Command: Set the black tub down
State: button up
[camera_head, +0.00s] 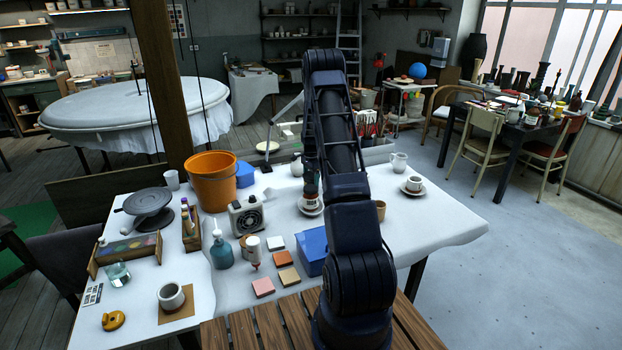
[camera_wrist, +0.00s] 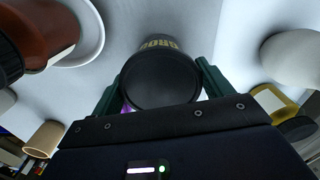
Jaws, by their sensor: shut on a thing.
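The black tub (camera_wrist: 158,82) is in the wrist view, seen with its round dark end toward the camera and pale gold lettering on its side. My gripper (camera_wrist: 162,72) is shut on it, with one green finger against each side. The white tablecloth (camera_wrist: 205,25) shows beyond the tub; whether the tub touches it I cannot tell. In the head view my arm covers the middle of the white-covered table (camera_head: 450,225), and the tub cannot be made out there.
In the wrist view a brown bottle-like thing (camera_wrist: 45,28) on a white saucer (camera_wrist: 92,45) is close left, and a rounded white vessel (camera_wrist: 292,58) is right. In the head view, a cup (camera_head: 414,183) and a white jug (camera_head: 399,161) stand right; an orange bucket (camera_head: 212,182) stands left.

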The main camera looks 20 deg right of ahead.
jog(key=shift+f, duration=0.1)
jog(key=o, duration=1.2)
